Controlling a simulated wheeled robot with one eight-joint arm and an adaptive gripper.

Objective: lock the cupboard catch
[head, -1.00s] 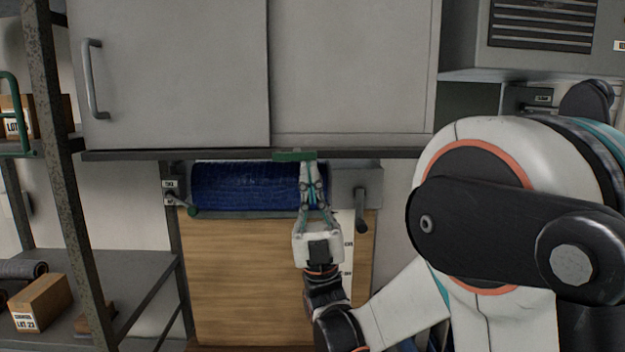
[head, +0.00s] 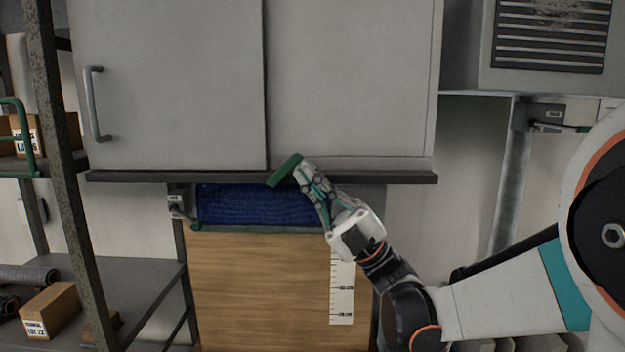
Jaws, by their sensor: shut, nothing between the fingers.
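The cupboard (head: 170,110) has grey sliding doors, with an upright handle (head: 96,103) on the left door. The catch is a green bar (head: 282,172) at the cupboard's lower edge, near where the doors meet. It lies tilted, its right end higher than its left. My gripper (head: 303,172) is shut with nothing in it. Its fingertips are at the right end of the green bar and seem to touch it; they hide part of that end. The gripper reaches up and to the left from below.
A dark ledge (head: 390,178) runs under the cupboard. Below it are a blue roll (head: 250,204) and a wooden panel (head: 260,285) with a white scale strip (head: 342,292). A metal rack (head: 62,150) stands at left, and a vented box (head: 550,40) hangs at upper right.

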